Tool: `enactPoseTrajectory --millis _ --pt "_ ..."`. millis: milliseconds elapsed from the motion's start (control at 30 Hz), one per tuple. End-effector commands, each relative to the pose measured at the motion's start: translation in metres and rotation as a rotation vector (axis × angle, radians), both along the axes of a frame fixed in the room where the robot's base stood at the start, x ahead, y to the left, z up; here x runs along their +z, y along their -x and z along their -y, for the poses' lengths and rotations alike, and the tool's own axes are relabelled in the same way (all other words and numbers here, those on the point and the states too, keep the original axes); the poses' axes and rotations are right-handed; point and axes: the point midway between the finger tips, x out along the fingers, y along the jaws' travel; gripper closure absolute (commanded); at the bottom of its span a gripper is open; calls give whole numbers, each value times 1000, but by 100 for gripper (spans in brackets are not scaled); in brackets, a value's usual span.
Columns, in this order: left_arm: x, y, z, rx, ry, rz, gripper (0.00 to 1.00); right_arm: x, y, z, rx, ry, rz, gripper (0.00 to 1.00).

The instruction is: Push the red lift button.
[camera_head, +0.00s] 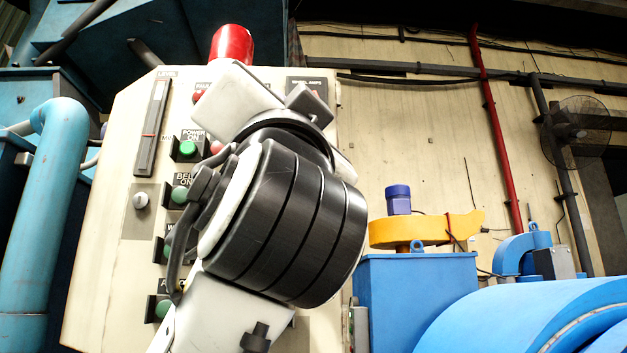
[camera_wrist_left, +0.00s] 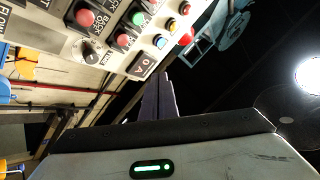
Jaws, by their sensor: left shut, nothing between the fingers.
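The control panel (camera_head: 115,215) stands in front of me, with green and red buttons on its face. A red button (camera_head: 197,97) shows at its upper part, partly behind my arm. In the left wrist view, red buttons (camera_wrist_left: 85,18) and (camera_wrist_left: 124,40) sit at the upper left, near a green one. I cannot read which one is marked lift. My left gripper (camera_wrist_left: 158,98) is shut and empty, its fingertips apart in the picture from these buttons. In the head view my left arm hides the gripper's fingers and much of the panel. My right gripper is not in view.
A red lamp (camera_head: 232,44) tops the panel. A selector knob (camera_wrist_left: 90,53) and small blue and yellow buttons lie near the red ones. A blue pipe (camera_head: 45,220) stands left. Blue machinery (camera_head: 415,295) and a fan (camera_head: 577,133) are right.

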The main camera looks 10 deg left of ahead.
Motion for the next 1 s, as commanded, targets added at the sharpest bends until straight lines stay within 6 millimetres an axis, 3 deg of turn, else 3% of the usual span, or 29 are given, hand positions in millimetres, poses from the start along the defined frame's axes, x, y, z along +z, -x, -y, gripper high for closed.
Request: enactPoseTrajectory --millis 267,633,1000 --pt "1 -13 -4 3 0 -5 100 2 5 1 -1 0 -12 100" --pt "2 -62 -19 4 -1 -5 100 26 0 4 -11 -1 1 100" --pt "-1 -85 -24 -1 0 -2 100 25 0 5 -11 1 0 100"
